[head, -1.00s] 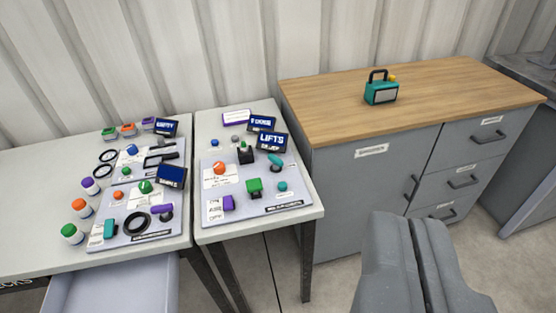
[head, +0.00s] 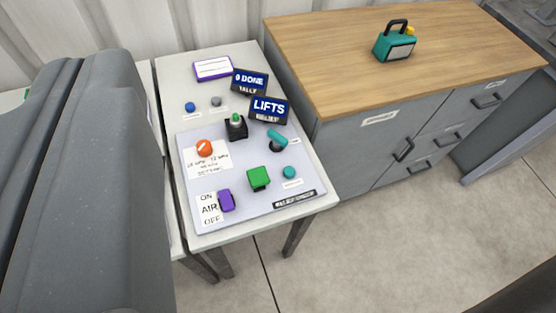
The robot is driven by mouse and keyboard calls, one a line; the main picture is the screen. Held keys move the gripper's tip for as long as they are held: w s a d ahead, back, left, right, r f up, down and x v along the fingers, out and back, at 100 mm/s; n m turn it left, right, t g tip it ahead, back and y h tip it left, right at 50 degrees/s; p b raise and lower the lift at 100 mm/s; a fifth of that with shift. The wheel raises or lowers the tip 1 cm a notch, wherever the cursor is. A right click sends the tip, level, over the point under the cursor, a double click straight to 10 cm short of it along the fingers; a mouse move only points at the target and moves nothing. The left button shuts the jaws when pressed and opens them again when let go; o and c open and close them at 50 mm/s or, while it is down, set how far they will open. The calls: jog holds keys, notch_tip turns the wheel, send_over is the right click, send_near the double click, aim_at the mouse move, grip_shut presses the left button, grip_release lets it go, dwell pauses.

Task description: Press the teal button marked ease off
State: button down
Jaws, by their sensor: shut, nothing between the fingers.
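A small round teal button (head: 289,172) sits on the right part of a pale panel (head: 250,208) on the white table. A small label (head: 292,184) lies just below it, too small to read, so I cannot confirm it says ease off. A teal-topped lever (head: 278,138) stands just behind the button, and a green block-shaped control (head: 258,178) is to its left. My gripper (head: 62,85) fills the left side of the view, large and close to the camera. Its fingers are together and empty, well left of the button and apart from it.
The panel also carries an orange knob (head: 204,148), a black-based green-tipped stick (head: 236,126) and a purple switch (head: 227,200). Dark displays (head: 269,109) stand behind. A wood-topped cabinet (head: 340,65) with a teal box (head: 395,45) is at right. My gripper hides most of the left table.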

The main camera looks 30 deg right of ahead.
jog(key=m+g+h+p, duration=0.45)
jog(key=m+g, duration=0.25)
jog(key=m, duration=0.7)
send_over(289, 175)
notch_tip(289, 175, down, 37)
jog(key=shift+r+y+p, duration=0.15)
jog(key=shift+y+p, duration=0.2)
jog(key=shift+y, duration=0.1)
notch_tip(289, 175, down, 7)
jog(key=b, duration=0.3)
jog(key=shift+f, duration=0.9)
jog(key=shift+f, duration=0.2)
